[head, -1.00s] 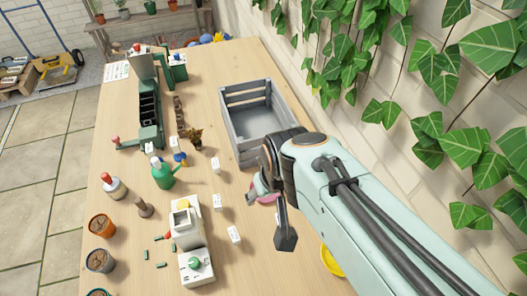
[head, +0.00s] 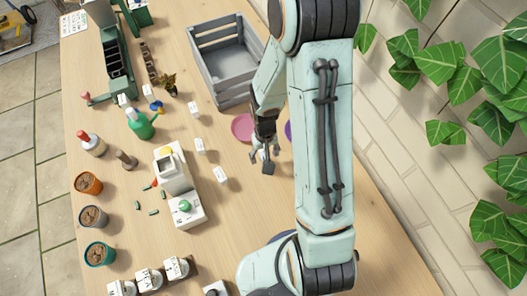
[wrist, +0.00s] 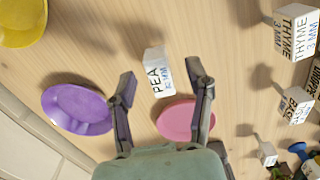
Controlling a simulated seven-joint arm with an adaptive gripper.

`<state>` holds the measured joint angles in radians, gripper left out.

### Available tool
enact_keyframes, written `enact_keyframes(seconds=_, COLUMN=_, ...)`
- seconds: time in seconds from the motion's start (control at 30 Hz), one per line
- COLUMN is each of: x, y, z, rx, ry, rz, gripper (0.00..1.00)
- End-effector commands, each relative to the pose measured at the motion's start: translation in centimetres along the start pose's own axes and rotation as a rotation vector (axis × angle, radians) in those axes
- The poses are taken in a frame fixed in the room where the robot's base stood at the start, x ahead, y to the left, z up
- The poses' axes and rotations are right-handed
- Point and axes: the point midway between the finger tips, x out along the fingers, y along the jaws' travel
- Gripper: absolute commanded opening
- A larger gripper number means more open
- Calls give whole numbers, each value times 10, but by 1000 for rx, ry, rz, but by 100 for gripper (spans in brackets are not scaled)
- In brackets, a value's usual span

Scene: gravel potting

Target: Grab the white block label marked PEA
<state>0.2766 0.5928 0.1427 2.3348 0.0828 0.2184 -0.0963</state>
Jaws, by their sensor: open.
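The white block label marked PEA (wrist: 154,74) stands on the wooden table in the wrist view, its dark lettering facing the camera. My gripper (wrist: 161,80) is open, with one finger on each side of the block in the picture. I see no clear contact, and I cannot tell how much height separates them. In the head view my gripper (head: 265,160) points down at the table beside the pink saucer, and I cannot make out the PEA label there.
A purple saucer (wrist: 77,109) and a pink saucer (wrist: 186,119) lie close to the fingers. A THYME label (wrist: 295,35) and other white labels stand to the right. A yellow saucer (wrist: 22,22) lies upper left. A grey crate (head: 222,62) stands behind my gripper.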

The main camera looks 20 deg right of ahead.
Motion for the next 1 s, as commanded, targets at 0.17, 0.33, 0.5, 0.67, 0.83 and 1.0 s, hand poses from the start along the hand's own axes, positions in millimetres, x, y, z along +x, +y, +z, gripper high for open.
enact_keyframes(seconds=0.17, x=7, y=0, z=0, rx=0, ry=1, rz=0, gripper=52)
enact_keyframes(seconds=0.33, x=7, y=0, z=0, rx=0, ry=1, rz=0, gripper=52)
enact_keyframes(seconds=0.5, x=7, y=0, z=0, rx=0, ry=1, rz=0, gripper=2)
enact_keyframes(seconds=0.67, x=7, y=0, z=0, rx=0, ry=1, rz=0, gripper=0)
enact_keyframes(seconds=0.83, x=7, y=0, z=0, rx=0, ry=1, rz=0, gripper=0)
enact_keyframes(seconds=1.0, x=-2, y=0, z=-1, rx=0, ry=3, rz=1, gripper=0)
